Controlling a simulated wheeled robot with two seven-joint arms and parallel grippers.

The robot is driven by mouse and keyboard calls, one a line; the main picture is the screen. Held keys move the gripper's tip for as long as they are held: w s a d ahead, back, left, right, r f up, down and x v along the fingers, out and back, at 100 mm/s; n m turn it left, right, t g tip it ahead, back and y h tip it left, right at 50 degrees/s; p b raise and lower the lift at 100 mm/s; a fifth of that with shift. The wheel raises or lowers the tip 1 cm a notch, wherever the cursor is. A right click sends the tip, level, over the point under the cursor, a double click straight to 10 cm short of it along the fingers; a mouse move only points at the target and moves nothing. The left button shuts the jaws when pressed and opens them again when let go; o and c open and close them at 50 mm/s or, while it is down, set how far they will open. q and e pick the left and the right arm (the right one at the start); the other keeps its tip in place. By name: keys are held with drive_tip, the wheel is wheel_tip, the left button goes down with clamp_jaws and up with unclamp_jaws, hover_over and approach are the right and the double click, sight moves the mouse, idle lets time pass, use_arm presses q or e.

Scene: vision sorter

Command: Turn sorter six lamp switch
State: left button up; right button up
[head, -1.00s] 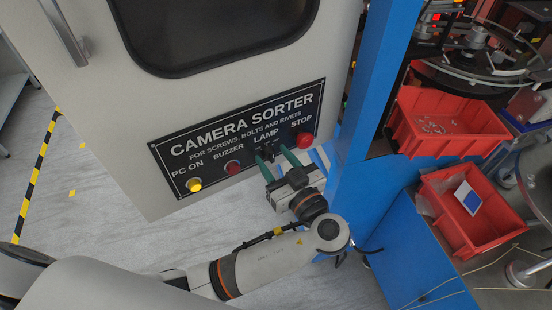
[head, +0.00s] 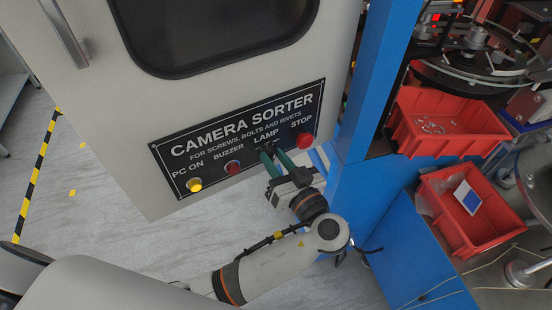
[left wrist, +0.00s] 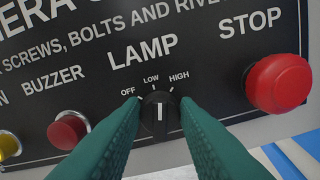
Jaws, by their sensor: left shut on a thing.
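The lamp switch (left wrist: 158,112) is a black rotary knob with a white line, below the word LAMP on the black sorter panel (head: 216,165). Its line stands upright in the left wrist view and points up near the LOW mark, between OFF and HIGH. My left gripper (head: 273,156) has its two green fingers on either side of the knob, shut on it. In the head view the fingers largely hide the knob. My right gripper is not in view.
The red STOP button (left wrist: 279,83) sticks out right of the knob. The red BUZZER button (left wrist: 68,131) and yellow PC ON button (head: 194,185) sit to the left. A blue post (head: 378,85) and red bins (head: 455,145) stand at the right.

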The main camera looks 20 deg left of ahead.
use_arm(q)
drive_tip(key=m+p, duration=0.1)
drive_tip(key=m, duration=0.4)
drive_tip(key=shift+m, duration=0.4)
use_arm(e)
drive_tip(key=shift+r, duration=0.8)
use_arm(q)
drive_tip(key=shift+f, duration=0.1)
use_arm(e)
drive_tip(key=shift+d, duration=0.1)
use_arm(q)
drive_tip(key=o, duration=1)
drive_tip(key=shift+c, duration=0.2)
drive_tip(key=shift+w, duration=0.1)
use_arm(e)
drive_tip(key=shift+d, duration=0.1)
